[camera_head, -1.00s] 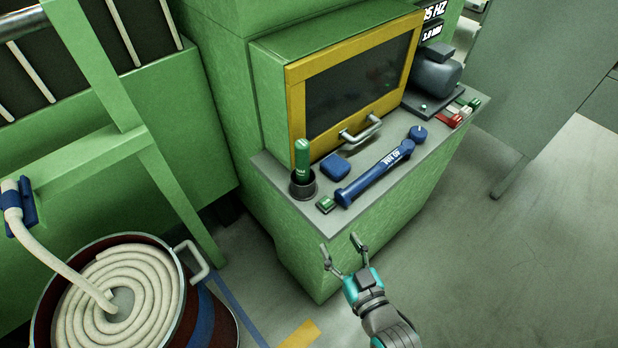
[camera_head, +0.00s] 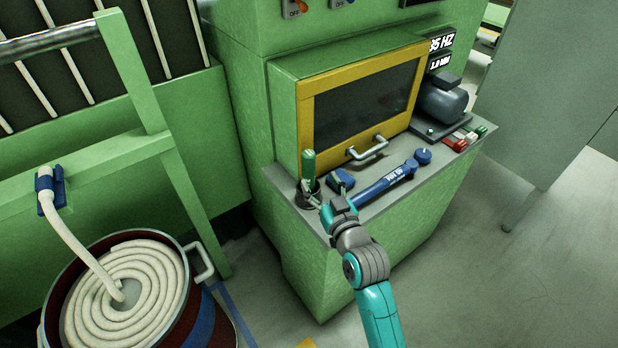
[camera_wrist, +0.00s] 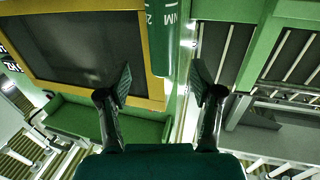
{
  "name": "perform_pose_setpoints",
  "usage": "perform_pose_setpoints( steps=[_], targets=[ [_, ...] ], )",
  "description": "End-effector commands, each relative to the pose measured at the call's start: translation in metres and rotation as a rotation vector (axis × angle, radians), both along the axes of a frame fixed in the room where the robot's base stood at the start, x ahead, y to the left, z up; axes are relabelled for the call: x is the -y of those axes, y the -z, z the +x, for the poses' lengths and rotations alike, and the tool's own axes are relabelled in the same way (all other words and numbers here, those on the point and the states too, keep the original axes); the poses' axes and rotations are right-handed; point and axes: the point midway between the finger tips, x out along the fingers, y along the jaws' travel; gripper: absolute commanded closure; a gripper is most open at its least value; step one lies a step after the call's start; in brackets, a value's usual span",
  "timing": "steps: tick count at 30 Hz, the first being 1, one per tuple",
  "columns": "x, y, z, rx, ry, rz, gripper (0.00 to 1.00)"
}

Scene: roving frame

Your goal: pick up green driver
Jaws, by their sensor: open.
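The green driver (camera_head: 309,163) stands upright in a dark round holder (camera_head: 308,194) at the left end of the grey machine ledge. My gripper (camera_head: 321,187) is open and empty over the ledge, low and in front of the driver. In the wrist view the driver's green handle (camera_wrist: 164,40) hangs in from the top, with white lettering. It lines up between the two spread fingers of my gripper (camera_wrist: 162,84), beyond the fingertips; no contact shows. My gripper partly hides the holder.
A blue torque wrench (camera_head: 385,184) lies right of my gripper, with a small blue block (camera_head: 342,180) behind it. The yellow-framed door (camera_head: 301,110) and its handle (camera_head: 367,148) rise behind. A hose drum (camera_head: 200,318) stands on the floor at left.

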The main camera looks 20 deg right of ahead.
Motion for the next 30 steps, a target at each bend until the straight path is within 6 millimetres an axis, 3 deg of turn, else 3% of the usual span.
perform_pose_setpoints(
  steps=[3, 11, 19, 30],
  targets=[
    [-0.001, 0.000, 0.015, 0.000, 0.000, 0.000, 0.35],
    [-0.003, 0.001, 0.031, 0.000, 0.000, 0.001, 0.35],
    [-0.007, 0.002, 0.067, 0.001, 0.000, 0.000, 0.35],
    [-0.007, 0.002, 0.075, 0.000, 0.000, 0.001, 0.37]
  ],
)
